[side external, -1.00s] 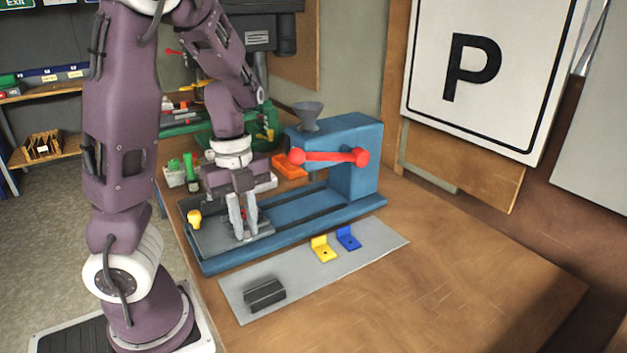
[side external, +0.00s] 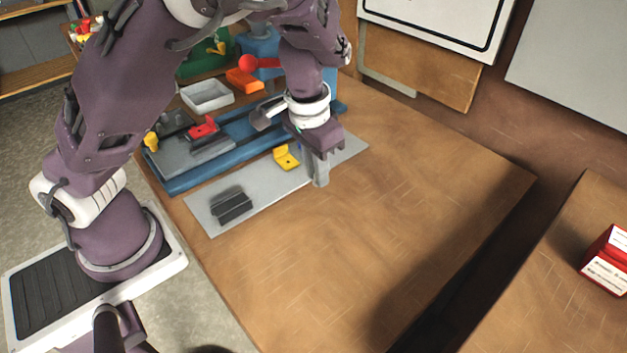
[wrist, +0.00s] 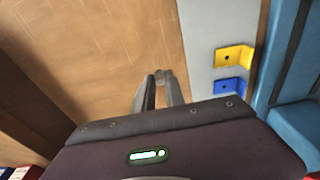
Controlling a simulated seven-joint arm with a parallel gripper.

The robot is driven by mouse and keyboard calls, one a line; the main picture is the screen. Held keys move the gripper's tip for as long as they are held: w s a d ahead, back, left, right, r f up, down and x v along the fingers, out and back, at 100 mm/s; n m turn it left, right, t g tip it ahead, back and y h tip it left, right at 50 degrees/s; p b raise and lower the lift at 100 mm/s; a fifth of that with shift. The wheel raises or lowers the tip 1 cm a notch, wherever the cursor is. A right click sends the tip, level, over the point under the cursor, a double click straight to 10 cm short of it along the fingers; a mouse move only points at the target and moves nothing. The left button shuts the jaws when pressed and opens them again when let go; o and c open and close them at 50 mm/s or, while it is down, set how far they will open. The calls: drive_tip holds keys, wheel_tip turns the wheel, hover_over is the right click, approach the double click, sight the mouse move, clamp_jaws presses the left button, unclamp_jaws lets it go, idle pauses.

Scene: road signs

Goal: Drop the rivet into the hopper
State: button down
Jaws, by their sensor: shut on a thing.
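My gripper (side external: 319,180) is low over the table's wood, just past the front right edge of the grey strip. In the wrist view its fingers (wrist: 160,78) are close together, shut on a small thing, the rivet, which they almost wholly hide. The hopper, a grey funnel on the blue press (side external: 262,42) in the earlier view, is hidden now behind my arm. A red bracket (side external: 204,127) sits on the press's grey bed at the left.
A yellow bracket (side external: 286,158) and a blue bracket (wrist: 230,86) stand on the grey strip (wrist: 208,66). A dark ribbed block (side external: 232,205) lies at its left end. A white tray (side external: 207,95) and orange tray (side external: 244,80) stand behind. The front wood (side external: 380,220) is clear.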

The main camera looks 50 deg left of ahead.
drive_tip(key=shift+w+f, duration=0.1)
drive_tip(key=a, duration=0.6)
drive_tip(key=shift+w+a, duration=0.1)
drive_tip(key=shift+a, duration=0.1)
drive_tip(key=w+a+r+m+t+h, duration=0.15)
drive_tip(key=w+a+r+t, duration=0.25)
drive_tip(key=w+r, duration=0.75)
drive_tip(key=shift+t+y, duration=0.25)
drive_tip(key=shift+t, duration=0.65)
drive_tip(key=a+r, duration=0.2)
drive_tip(key=r, duration=0.1)
drive_tip(key=a+r, duration=0.5)
drive_tip(key=r, duration=0.1)
drive_tip(key=shift+s+a, duration=0.25)
drive_tip(key=shift+a, duration=0.05)
drive_tip(key=s+a+r, duration=0.1)
drive_tip(key=a+r, duration=0.1)
drive_tip(key=a, duration=0.1)
drive_tip(key=s+a+r+n+t, duration=0.1)
drive_tip(key=s+a+r, duration=0.1)
drive_tip(key=a+r, duration=0.1)
drive_tip(key=s+a+r+n+t+y, duration=0.1)
drive_tip(key=a+r, duration=0.1)
drive_tip(key=a, duration=0.3)
drive_tip(key=shift+s+a+r, duration=0.1)
drive_tip(key=shift+s+r, duration=0.25)
drive_tip(key=shift+s+a, duration=0.1)
drive_tip(key=shift+a, duration=0.05)
drive_tip(key=shift+f, duration=1.6)
